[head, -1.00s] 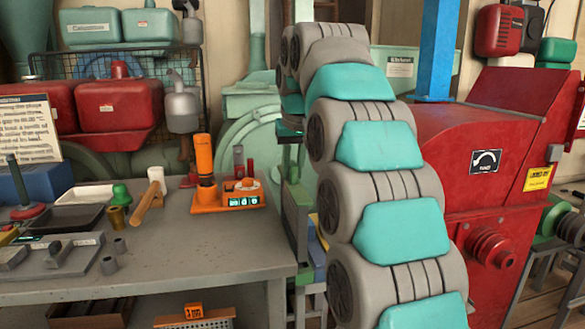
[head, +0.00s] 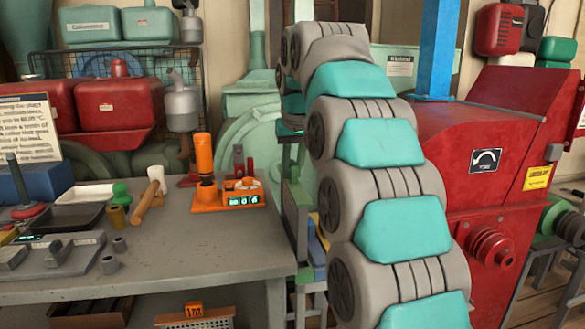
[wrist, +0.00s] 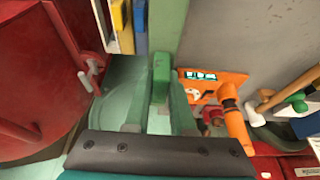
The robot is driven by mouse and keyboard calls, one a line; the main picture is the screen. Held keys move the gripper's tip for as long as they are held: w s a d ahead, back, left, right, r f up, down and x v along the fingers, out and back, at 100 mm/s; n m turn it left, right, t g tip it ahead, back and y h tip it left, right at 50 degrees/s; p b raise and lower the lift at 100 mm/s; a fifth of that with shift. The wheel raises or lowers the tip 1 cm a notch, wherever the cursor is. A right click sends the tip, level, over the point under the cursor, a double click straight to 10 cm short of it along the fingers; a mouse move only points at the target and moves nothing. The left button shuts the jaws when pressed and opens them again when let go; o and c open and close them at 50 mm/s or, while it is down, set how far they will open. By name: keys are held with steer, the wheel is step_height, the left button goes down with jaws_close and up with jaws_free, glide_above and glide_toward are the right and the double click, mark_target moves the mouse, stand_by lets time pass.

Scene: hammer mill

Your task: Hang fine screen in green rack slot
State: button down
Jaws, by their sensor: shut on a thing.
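In the head view my arm hides most of my gripper. In the wrist view my gripper (wrist: 158,112) reaches up from the dark bolted bar at the bottom. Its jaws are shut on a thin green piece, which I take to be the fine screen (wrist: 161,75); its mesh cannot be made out. The green rack part (wrist: 169,30) lies right ahead of the jaws, with a blue strip and a yellow strip to its left. The piece overlaps the rack there; I cannot tell whether it touches or sits in the slot. In the head view the rack (head: 292,200) stands between table and arm.
A red mill (head: 430,150) stands right of my arm. In the wrist view red housing (wrist: 40,70) is close on the left.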

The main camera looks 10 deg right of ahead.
mark_target(293, 215)
steer(key=shift+f+b, duration=3)
steer(key=shift+f, duration=3.1)
steer(key=shift+r, duration=0.15)
stand_by(0.3)
